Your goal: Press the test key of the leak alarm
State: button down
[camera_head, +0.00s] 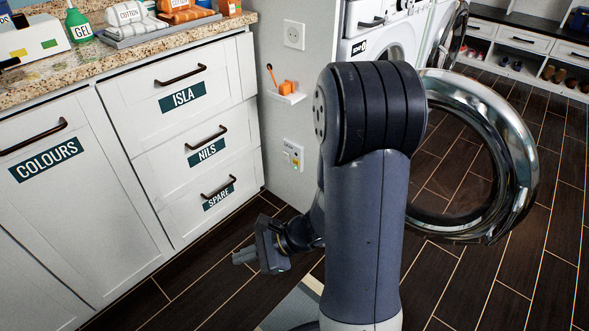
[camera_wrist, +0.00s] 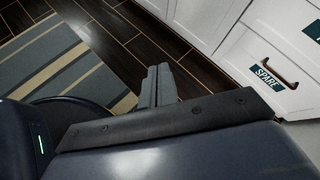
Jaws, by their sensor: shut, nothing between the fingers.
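The wall box is not in the wrist view.
White drawers marked ISLA, NILS and SPARE (camera_head: 219,198) stand left of the wall box. A small shelf (camera_head: 286,97) with an orange item juts out above it. The open round washer door (camera_head: 520,150) is at right. A striped rug (camera_wrist: 60,60) lies on the dark floor.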

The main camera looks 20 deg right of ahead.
jog(key=w+d+f+m+t+h+b, duration=0.4)
jog(key=w+d+f+m+t, duration=0.3)
jog(key=w+d+f+m, duration=0.4)
jog(key=d+f+m+t+h+b, duration=0.1)
jog(key=d+f+m+h+b, duration=0.1)
jog(key=d+f+m+h, duration=0.3)
jog(key=d+f+m, duration=0.3)
jog(key=d+f, duration=0.2)
jog(key=shift+s+d+f+m+h, duration=0.2)
jog(key=shift+s+f+m+h, duration=0.1)
jog(key=shift+s+h, duration=0.1)
jog(key=shift+w, duration=0.1)
